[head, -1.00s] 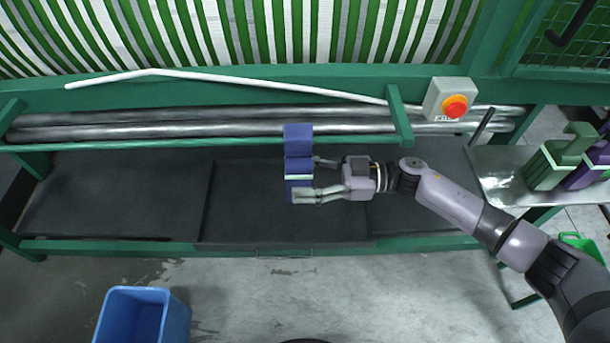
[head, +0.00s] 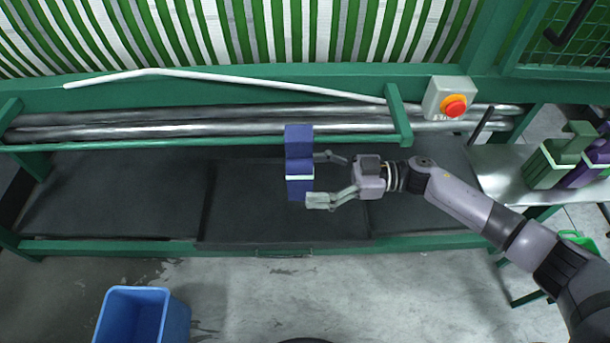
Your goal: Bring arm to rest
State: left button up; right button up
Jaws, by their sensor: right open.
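My right arm comes in from the right, and its gripper (head: 318,179) is open and empty. Its fingers point left, just to the right of a blue block-like container (head: 299,165) with a pale band. A small gap shows between the fingertips and the container. The container stands upright over the dark tray of the machine, in front of the metal rollers. My left gripper is not in view.
A red emergency button on a grey box (head: 449,98) sits on the green frame. Metal rollers (head: 200,133) run behind the dark tray (head: 110,190). Green and purple containers (head: 560,158) stand on a metal shelf at right. A blue bin (head: 142,315) stands on the floor.

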jog(key=d, duration=1)
jog(key=w+d+f+m+t+h, duration=0.2)
jog(key=w+f+m+t+h, duration=0.25)
jog(key=f, duration=0.45)
jog(key=w+d+f+m+t+h, duration=0.25)
jog(key=f+m+t, duration=0.25)
jog(key=f+t, duration=0.35)
jog(key=s+d+f+m+g+h, duration=0.1)
jog(key=s+d+f+m+h, duration=0.2)
jog(key=f, duration=0.6)
jog(key=s+d+f+m+g+h, duration=0.1)
jog(key=s+d+f+h, duration=0.25)
jog(key=f, duration=0.45)
jog(key=s+d+f+m+g+h, duration=0.1)
jog(key=s+f+g+h, duration=0.25)
jog(key=s+f, duration=1)
jog(key=s+f+g, duration=0.3)
jog(key=s, duration=1)
jog(key=s+a+f+m+g+h, duration=0.1)
jog(key=s+f+g, duration=0.2)
jog(key=s, duration=1)
jog(key=shift+s+a, duration=0.25)
jog(key=shift+a, duration=0.05)
jog(key=shift+w+g, duration=0.1)
jog(key=shift+g, duration=0.15)
jog(key=shift+c, duration=0.6)
